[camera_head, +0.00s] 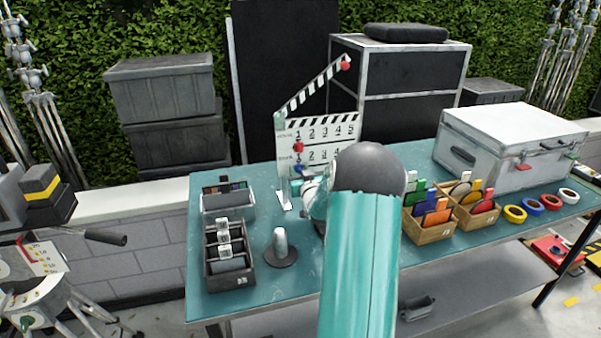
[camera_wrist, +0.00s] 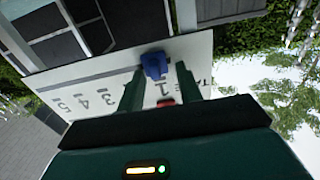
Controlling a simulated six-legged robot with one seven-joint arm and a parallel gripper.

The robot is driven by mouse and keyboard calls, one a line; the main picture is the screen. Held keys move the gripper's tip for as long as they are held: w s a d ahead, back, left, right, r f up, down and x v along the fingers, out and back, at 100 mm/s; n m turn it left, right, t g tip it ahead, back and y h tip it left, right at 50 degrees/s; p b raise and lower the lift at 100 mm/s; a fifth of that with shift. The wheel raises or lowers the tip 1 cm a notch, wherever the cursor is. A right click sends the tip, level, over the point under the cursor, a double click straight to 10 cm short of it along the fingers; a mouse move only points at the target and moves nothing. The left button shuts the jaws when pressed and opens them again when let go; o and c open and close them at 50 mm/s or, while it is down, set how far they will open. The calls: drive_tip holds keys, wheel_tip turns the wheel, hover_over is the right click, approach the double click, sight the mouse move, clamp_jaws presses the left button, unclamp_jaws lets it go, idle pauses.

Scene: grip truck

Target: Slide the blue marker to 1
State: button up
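The white clapperboard (camera_head: 345,130) stands on the table, with rows numbered 1 to 5. The blue marker (camera_head: 298,169) is low on the board's left part. In the wrist view the blue marker (camera_wrist: 153,64) is at the board's edge, close to the digit 1 of the TAKE row; its exact alignment is unclear. My gripper (camera_wrist: 160,70) has its two fingers apart on either side of the blue marker, with a small gap visible at the right finger. A red marker (camera_head: 298,147) is above the blue one.
On the teal table (camera_head: 205,305), a black divided box (camera_head: 232,280) and a grey stand (camera_head: 280,250) are left of my arm. Wooden boxes (camera_head: 432,233) of coloured cards, tape rolls (camera_head: 532,207) and a silver case (camera_head: 510,150) are right. Dark cases stand behind.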

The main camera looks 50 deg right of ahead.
drive_tip(key=shift+a, duration=0.1)
drive_tip(key=v, duration=1.3)
drive_tip(key=shift+s, duration=0.35)
drive_tip(key=shift+w+a, duration=0.1)
drive_tip(key=shift+a, duration=0.05)
